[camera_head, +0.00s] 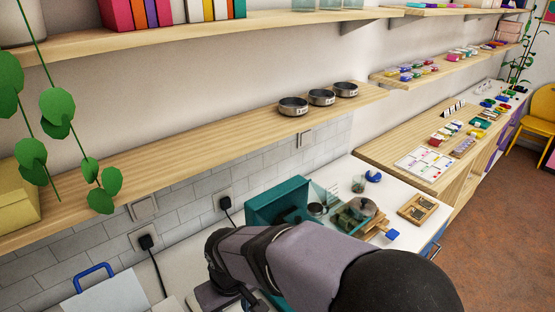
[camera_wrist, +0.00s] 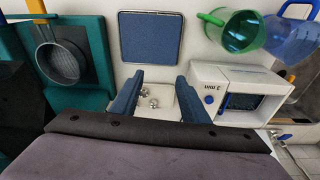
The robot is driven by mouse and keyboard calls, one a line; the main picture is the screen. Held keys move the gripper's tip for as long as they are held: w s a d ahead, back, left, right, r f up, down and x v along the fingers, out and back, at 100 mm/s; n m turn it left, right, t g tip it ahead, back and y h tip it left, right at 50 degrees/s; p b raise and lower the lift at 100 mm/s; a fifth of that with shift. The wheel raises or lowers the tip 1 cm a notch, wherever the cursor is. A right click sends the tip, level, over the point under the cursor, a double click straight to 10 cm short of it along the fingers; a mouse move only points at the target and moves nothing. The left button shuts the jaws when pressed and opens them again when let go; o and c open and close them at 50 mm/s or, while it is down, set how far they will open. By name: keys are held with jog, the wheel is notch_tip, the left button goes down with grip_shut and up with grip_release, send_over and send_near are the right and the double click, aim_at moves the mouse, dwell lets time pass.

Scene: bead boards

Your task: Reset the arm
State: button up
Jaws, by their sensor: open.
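My arm (camera_head: 300,262) reaches across the lower middle of the head view, over the white counter. Its end is mostly hidden there behind its own links. In the wrist view, my gripper (camera_wrist: 159,78) shows two blue fingers set well apart. The gap between them is empty. A small white tray or plate (camera_wrist: 168,110) with a few shiny small pieces lies behind the gap, seen between the fingers. I cannot tell how far below the fingers it is.
The wrist view shows a grey pan (camera_wrist: 60,62) on a teal stove, a blue square mat (camera_wrist: 151,37), a green cup (camera_wrist: 238,30), a blue pitcher (camera_wrist: 292,35) and a white appliance (camera_wrist: 238,92). The head view shows wall shelves with three dark bowls (camera_head: 321,97) and a wooden tray (camera_head: 418,209).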

jog(key=s+d+f+m, duration=0.1)
jog(key=s+d+m, duration=0.1)
jog(key=d, duration=0.7)
jog(key=s+d+f+m+b, duration=0.1)
jog(key=s+d+m, duration=0.1)
jog(key=d, duration=0.8)
jog(key=s+d+f+m+g+h+b, duration=0.1)
jog(key=s+d+f+m, duration=0.1)
jog(key=d, duration=0.7)
jog(key=shift+s+d+m, duration=0.3)
jog(key=shift+s+m, duration=0.15)
jog(key=shift+m, duration=0.55)
